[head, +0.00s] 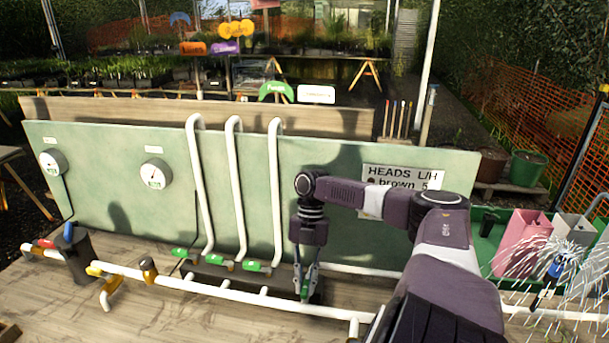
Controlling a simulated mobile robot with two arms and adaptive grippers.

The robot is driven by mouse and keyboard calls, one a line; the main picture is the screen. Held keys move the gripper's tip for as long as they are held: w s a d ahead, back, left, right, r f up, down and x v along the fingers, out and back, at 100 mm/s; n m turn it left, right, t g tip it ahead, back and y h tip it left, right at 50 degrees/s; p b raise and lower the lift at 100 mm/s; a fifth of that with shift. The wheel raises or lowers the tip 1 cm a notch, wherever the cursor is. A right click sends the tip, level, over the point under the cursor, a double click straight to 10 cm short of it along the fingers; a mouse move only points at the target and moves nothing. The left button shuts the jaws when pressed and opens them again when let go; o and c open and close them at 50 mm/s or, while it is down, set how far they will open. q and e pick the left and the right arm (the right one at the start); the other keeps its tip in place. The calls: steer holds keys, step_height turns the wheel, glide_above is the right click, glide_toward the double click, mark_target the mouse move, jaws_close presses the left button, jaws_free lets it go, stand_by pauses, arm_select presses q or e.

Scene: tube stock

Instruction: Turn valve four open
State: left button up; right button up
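A row of green valve handles lies along the foot of the green panel: one at the left (183,252), a second (217,260) and a third (256,267), each below a white riser pipe or close to it. A fourth green handle (304,289) shows at my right gripper (305,288), which points down at it. The fingers are around or right beside this handle and hide part of it; I cannot tell whether they are closed on it. The three other handles lie roughly along the picture's width, while the fourth looks nearly upright. My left gripper is out of view.
The green panel (90,190) carries two gauges (155,174) and a sign (385,178) partly covered by my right arm. A white pipe (210,291) runs in front of the valves. Water sprays at the right near a pink bag (520,243).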

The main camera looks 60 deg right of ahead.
steer(key=o, duration=0.4)
steer(key=shift+v, duration=3.8)
